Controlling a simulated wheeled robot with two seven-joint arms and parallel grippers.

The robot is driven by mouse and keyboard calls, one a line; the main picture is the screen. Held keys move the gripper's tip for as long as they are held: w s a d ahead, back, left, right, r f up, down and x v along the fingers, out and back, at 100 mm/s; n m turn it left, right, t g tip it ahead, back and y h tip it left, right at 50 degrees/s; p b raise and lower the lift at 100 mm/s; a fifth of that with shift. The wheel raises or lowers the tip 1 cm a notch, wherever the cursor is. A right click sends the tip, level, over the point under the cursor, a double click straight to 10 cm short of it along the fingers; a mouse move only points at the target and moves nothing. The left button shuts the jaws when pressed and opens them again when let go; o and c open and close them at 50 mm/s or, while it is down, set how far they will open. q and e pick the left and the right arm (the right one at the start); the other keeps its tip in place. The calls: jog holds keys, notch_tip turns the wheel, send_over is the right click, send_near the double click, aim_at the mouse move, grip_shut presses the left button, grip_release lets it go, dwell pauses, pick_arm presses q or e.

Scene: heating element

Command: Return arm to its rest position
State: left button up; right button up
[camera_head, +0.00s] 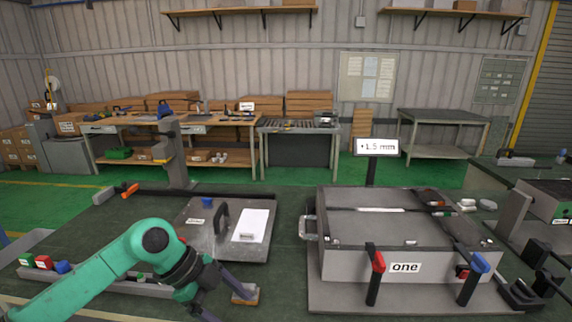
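My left arm (90,285), green with a black wrist, reaches in from the lower left. Its gripper (229,304) is at the bottom of the view, left of centre, in front of a grey plate with a handle (185,240). The two dark fingers are spread apart, and nothing shows between them. A small tan and grey piece (245,294) is at the tip of the upper finger; I cannot tell whether it is part of the finger or a separate thing. My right gripper is not in view.
A metal box fixture marked "one" (345,263) stands right of centre, with red-handled (377,262) and blue-handled (480,263) levers in front. A "1.5 mm" display (377,147) rises behind it. Workbenches (225,120) line the wall.

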pick_arm(q)
jog(key=d+r+m+t+h, duration=0.2)
jog(key=d+r+t+h, duration=0.1)
jog(key=d+r+h, duration=0.85)
jog(key=w+a+r+n+t, duration=0.1)
jog(key=w+r+n+t, duration=0.45)
jog(key=t, duration=0.35)
jog(key=w+a+f+n+t+y, duration=0.2)
jog(key=a+f+n+t+y, duration=0.1)
jog(key=a+n+y, duration=0.35)
jog(key=w+a+f+n+t+y, duration=0.2)
jog(key=a+f+n+t+y, duration=0.2)
jog(key=a+n+y, duration=0.25)
jog(key=s+a+f+n+g+y, duration=0.3)
jog(key=a+f+g+y, duration=0.3)
jog(key=f, duration=0.6)
jog(key=s+a+f+m+g, duration=0.1)
jog(key=s+a+f+g, duration=0.1)
jog(key=s+f+g, duration=0.5)
jog(key=s+a+f+g, duration=0.2)
jog(key=s+f+g, duration=0.1)
jog(key=s+f, duration=0.8)
jog(key=s+f+g, duration=0.1)
jog(key=s+f, duration=0.2)
jog(key=f, duration=1.7)
jog(key=s+a+f+g, duration=0.1)
jog(key=s+a+f, duration=0.2)
jog(key=s+f, duration=1.2)
jog(key=shift+s+a+f, duration=0.2)
jog(key=shift+s, duration=0.95)
